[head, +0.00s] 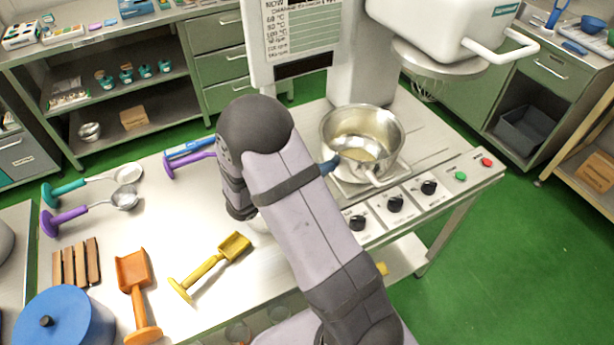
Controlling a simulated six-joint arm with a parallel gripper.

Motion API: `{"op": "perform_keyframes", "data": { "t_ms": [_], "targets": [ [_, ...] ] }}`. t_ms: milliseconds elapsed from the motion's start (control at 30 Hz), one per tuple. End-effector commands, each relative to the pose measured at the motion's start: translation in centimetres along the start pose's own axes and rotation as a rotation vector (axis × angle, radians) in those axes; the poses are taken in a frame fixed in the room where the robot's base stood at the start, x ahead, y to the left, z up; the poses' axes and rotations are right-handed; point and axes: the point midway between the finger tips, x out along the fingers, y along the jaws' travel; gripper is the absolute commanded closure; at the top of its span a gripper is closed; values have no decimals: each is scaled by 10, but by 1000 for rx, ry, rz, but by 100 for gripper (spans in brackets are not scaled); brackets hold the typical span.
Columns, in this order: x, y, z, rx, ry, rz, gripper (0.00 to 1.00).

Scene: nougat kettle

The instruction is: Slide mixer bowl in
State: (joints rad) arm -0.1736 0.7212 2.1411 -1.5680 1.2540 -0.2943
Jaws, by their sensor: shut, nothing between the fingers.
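The steel mixer bowl (351,124) stands upright on a pale base plate (349,186) at the right of the bench. It looks empty, and its steel handle points down and right. The white mixer head (440,29) with its wire whisk (429,88) is up and to the right of the bowl, not over it. My arm hides most of my gripper. A small blue tip (330,165) at the arm's right edge looks like its shut fingertips. It is close by the bowl's lower left side; I cannot tell if they touch.
Control knobs (395,203) line the bench front below the bowl. Bare steel bench lies right of the bowl.

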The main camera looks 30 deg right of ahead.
Motion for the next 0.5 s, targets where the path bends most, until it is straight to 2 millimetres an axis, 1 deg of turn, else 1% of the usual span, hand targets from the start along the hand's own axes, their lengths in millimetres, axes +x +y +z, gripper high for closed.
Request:
{"op": "perform_keyframes", "data": {
  "t_ms": [33,167,300,500],
  "targets": [
    [16,-6,3,5,-1,-9,100],
    [54,-17,14,7,-2,-10,100],
    [97,-29,26,8,-3,-8,100],
    [150,-43,43,7,-4,-5,100]
  ]
}}
